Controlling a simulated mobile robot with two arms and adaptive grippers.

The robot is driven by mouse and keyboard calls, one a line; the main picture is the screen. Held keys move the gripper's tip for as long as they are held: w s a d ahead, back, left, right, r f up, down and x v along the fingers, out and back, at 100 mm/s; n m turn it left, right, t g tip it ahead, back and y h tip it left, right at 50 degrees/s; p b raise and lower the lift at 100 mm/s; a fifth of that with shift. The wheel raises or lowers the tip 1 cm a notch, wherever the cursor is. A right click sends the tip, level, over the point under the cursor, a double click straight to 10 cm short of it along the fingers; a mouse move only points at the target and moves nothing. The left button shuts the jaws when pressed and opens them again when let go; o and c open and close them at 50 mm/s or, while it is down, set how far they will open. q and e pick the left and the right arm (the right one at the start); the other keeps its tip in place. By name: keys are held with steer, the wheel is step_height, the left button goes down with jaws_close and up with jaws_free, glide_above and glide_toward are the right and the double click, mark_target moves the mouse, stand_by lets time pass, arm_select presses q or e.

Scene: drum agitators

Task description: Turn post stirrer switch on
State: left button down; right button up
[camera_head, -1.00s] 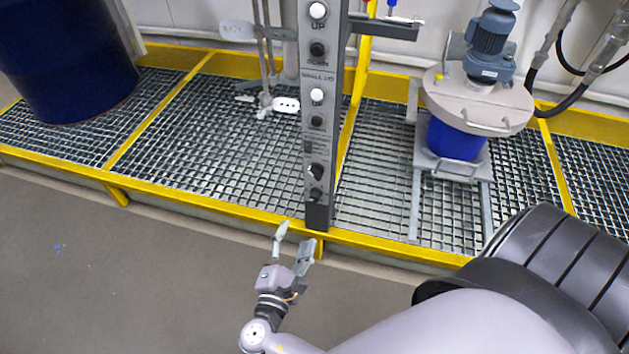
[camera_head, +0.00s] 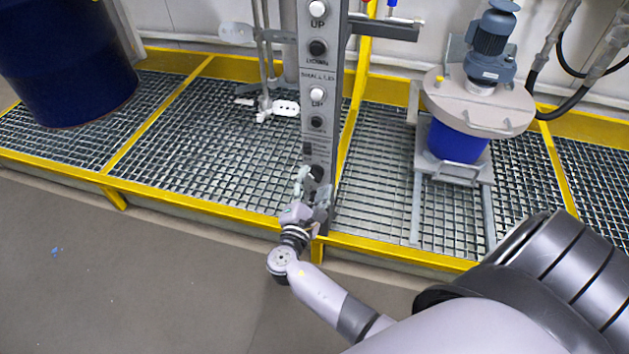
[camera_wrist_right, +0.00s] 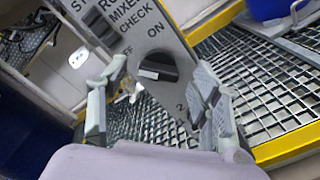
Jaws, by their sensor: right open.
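The grey post (camera_head: 318,132) stands at the platform's edge with its buttons and switches facing me. My right gripper (camera_head: 312,184) is at the post's lower part, its fingers partly covering the lower switches. In the right wrist view the black rotary switch (camera_wrist_right: 157,68) sits on the panel under lettering that includes "MIXER CHECK", with OFF on the left and ON on the right. My right gripper (camera_wrist_right: 158,105) is open there, one finger on each side of the switch, with nothing between the tips. Contact cannot be told. My left gripper is not in view.
A yellow-edged platform with metal grating (camera_head: 215,140) runs behind the post. A blue drum (camera_head: 65,60) stands at the left. A motor unit (camera_head: 490,50) sits over a small blue container (camera_head: 455,142) at the right.

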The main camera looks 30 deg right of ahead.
steer(key=shift+w+d, duration=0.45)
steer(key=shift+d, duration=0.1)
steer(key=shift+c, duration=0.4)
steer(key=c, duration=1.1)
